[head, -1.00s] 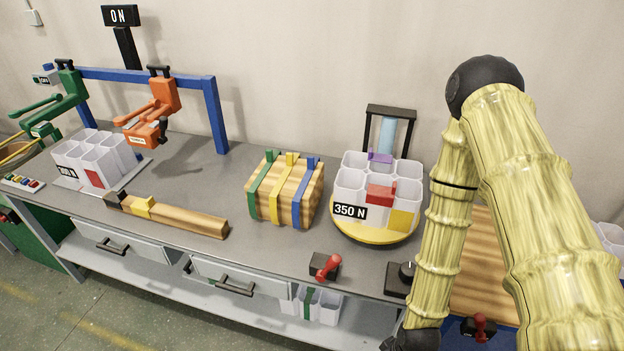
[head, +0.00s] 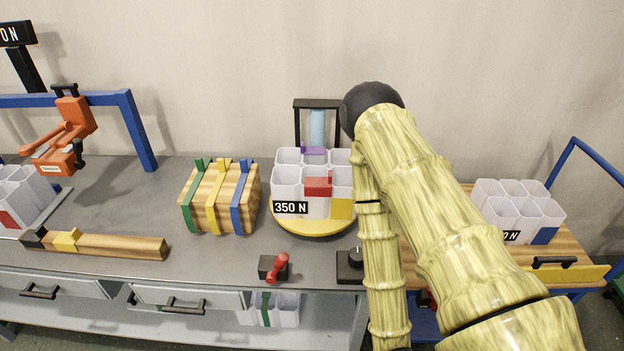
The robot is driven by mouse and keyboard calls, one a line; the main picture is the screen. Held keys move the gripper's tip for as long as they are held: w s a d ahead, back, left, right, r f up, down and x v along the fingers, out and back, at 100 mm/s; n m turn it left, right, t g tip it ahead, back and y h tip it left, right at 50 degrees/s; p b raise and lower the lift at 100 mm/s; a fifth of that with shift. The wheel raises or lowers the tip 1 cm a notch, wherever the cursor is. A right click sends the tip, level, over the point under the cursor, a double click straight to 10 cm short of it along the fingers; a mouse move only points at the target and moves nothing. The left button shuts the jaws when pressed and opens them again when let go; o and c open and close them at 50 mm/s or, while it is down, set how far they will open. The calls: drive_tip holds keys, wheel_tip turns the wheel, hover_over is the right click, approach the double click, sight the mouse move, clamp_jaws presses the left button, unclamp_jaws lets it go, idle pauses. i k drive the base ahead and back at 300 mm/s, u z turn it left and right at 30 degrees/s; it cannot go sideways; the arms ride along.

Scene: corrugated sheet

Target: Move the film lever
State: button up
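A red lever (head: 279,267) on a small black base sits at the front edge of the grey bench, left of a black knob box (head: 350,265). A second red lever (head: 424,299) is partly hidden behind my arm, lower right. No label shows which is the film lever. Behind them, a pale blue film roll (head: 317,127) stands in a black frame. In front of it, white tubs (head: 288,180) marked 350 N stand on a yellow turntable (head: 300,227). My arm crosses the right half of the view, and my gripper is out of view.
A strapped wooden crate (head: 218,200) stands left of the turntable, with a wooden beam (head: 120,246) at its front left. A wood-topped cart (head: 570,250) with more tubs (head: 515,210) adjoins at right. The bench between crate and front lever is clear.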

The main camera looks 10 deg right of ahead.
sight(280, 263)
drive_tip(key=u, duration=1.45)
drive_tip(key=k, duration=0.4)
drive_tip(key=z, duration=1.4)
